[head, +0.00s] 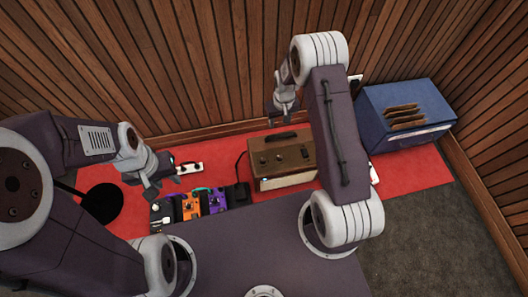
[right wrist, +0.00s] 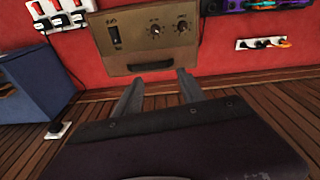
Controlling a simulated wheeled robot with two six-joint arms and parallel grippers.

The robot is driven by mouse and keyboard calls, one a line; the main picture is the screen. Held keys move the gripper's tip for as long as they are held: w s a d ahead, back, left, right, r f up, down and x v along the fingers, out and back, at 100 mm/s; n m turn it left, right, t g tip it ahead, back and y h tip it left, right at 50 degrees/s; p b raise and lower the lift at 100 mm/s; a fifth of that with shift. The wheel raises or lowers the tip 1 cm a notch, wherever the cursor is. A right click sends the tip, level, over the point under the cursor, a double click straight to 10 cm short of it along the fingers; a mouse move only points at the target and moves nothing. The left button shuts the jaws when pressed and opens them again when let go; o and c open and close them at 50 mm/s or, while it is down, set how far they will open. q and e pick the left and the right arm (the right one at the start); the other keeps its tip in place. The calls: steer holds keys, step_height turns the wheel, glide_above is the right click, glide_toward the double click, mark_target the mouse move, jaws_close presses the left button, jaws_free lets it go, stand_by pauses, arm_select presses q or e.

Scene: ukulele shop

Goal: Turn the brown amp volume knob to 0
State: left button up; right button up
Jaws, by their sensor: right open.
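The brown amp (head: 282,158) stands on the red mat, with a handle on top, small knobs and a pale front. In the right wrist view, the brown amp (right wrist: 140,52) shows its top panel, with two round knobs, a left knob (right wrist: 155,29) and a right knob (right wrist: 182,25), and a dark switch (right wrist: 115,37). The knob labels are too small to read surely. My right gripper (head: 281,114) is above and behind the amp; in the right wrist view its fingers (right wrist: 159,94) are apart, with nothing between them. My left gripper (head: 158,186) is left of the amp, above the mat; its jaws are unclear.
A blue box (head: 408,112) with brown items on top stands right of the amp. Several pedals, including an orange one (head: 191,207) and a purple one (head: 214,201), sit left of it. A power strip (head: 190,168) lies behind the pedals. Wooden walls (head: 205,65) close off the back.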

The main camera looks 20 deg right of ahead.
steer(key=b, duration=0.3)
glide_above(280, 156)
steer(key=w, duration=0.3)
step_height(280, 156, down, 9)
arm_select(q)
step_height(280, 156, down, 8)
steer(key=b, duration=0.1)
steer(key=shift+r, duration=0.2)
arm_select(e)
steer(key=shift+g, duration=0.7)
steer(key=s+f, duration=0.1)
steer(key=f, duration=0.1)
steer(key=s+f, duration=0.2)
steer(key=shift+a, duration=0.1)
step_height(280, 156, down, 9)
steer(key=b, duration=0.5)
steer(key=shift+b, duration=0.35)
arm_select(q)
step_height(280, 156, down, 5)
steer(key=shift+a+f, duration=0.1)
steer(key=shift+s, duration=0.1)
arm_select(e)
jaws_close()
